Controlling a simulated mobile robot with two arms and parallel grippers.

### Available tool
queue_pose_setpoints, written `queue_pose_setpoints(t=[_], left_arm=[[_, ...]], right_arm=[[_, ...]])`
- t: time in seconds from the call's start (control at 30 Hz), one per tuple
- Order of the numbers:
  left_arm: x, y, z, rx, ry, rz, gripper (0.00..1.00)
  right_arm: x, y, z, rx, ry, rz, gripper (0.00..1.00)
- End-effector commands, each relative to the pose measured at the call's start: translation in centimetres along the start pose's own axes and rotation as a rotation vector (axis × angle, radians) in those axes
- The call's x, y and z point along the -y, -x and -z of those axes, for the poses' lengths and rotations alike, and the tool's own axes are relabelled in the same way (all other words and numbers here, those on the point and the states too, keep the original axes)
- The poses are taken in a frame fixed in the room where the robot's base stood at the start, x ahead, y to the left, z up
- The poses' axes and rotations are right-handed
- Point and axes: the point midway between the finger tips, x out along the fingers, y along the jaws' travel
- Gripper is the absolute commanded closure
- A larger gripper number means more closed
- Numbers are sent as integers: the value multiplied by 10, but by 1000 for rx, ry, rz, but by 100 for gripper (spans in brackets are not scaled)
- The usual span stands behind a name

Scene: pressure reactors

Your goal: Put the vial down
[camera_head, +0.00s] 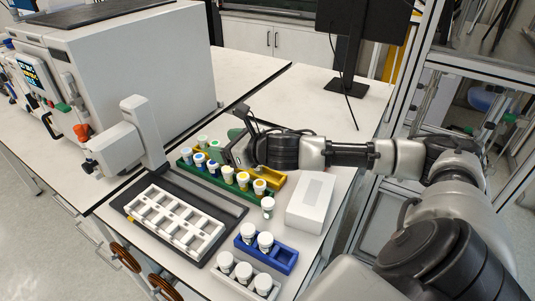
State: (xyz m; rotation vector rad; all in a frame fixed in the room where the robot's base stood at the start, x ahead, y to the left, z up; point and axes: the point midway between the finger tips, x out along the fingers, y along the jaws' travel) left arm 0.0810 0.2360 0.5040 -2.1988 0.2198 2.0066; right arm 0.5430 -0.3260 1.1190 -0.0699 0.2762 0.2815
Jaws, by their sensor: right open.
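My right gripper (236,148) reaches in from the right and is open, low over the back part of a green rack (205,178). Several white-capped vials stand in the green rack, some with blue or yellow marks. The gripper is close to the vials in the rack; whether it touches one I cannot tell. One white-capped vial (267,207) stands upright by itself on the bench, in front of the green rack. My left gripper is not in view.
A yellow rack (268,175) lies behind the green one. A white box (311,202) stands at the right. A blue rack (281,259) and a white rack (240,286) hold vials at the front. A white slotted tray (174,221) and a machine (145,135) are at the left.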

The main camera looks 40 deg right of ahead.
Motion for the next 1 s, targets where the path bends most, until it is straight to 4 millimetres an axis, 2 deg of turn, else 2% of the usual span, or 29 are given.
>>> queue_pose_setpoints(t=[0.1,0.23,0.33,0.47,0.57,0.8,1.0], left_arm=[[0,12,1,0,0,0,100],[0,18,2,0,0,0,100],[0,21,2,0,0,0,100],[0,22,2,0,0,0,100],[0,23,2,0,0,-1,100],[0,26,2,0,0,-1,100],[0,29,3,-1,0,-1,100]], right_arm=[[16,18,46,-269,-153,146,29],[20,48,95,-558,-267,261,29],[17,71,120,-730,-316,311,29],[13,89,137,-859,-346,341,29],[13,89,146,-890,-355,347,29],[18,67,176,-889,-356,348,29],[21,58,187,-888,-354,347,29]])
